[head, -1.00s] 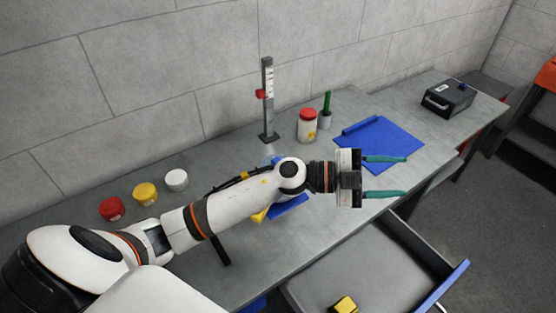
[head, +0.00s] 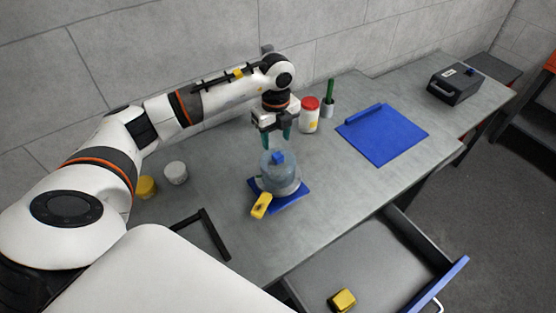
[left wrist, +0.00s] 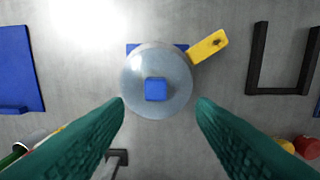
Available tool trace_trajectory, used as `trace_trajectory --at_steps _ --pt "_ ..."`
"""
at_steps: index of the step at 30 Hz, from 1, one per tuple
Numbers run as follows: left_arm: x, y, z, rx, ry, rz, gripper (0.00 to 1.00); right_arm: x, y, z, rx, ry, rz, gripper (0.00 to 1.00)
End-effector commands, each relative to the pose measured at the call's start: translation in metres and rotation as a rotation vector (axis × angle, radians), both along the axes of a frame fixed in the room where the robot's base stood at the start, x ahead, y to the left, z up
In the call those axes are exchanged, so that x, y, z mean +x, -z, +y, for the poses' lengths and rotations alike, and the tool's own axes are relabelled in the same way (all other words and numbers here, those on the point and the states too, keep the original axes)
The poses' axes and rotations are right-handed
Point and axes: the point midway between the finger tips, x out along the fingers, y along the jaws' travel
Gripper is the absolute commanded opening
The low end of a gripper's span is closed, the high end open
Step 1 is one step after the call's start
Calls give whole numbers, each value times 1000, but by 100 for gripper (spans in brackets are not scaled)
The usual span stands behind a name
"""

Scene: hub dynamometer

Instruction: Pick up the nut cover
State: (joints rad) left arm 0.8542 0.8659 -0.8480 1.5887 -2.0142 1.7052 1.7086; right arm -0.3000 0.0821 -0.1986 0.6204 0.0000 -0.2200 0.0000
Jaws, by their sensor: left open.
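A clear dome-shaped cover (head: 271,179), which looks like the nut cover, stands on a blue base plate (head: 296,196) on the bench. It has a square blue knob (head: 278,157) on top. A yellow handle-like part (head: 261,205) sticks out at its front left. My left gripper (head: 278,143) points down just above the knob, with its green fingers apart and empty. In the left wrist view the dome (left wrist: 137,85) and its knob (left wrist: 155,89) lie between and ahead of the open fingers (left wrist: 160,104). My right gripper is not in view.
A red-lidded jar (head: 309,115) and a grey cup with a green item (head: 328,105) stand behind right. A blue mat (head: 385,137) lies right. A dark frame (head: 205,235) lies front left. An open drawer (head: 370,255) holds a yellow block (head: 342,300).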

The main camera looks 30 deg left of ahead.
Motion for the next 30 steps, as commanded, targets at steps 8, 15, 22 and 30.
trace_trajectory --at_steps 8,15,22,30 --pt "1 22 -1 -2 1 3 51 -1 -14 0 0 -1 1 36" --pt "4 57 -4 -3 1 3 51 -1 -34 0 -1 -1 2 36" --pt "4 69 -3 -3 3 -1 51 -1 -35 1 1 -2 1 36" --pt "4 69 -3 -3 3 -2 26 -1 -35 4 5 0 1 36"
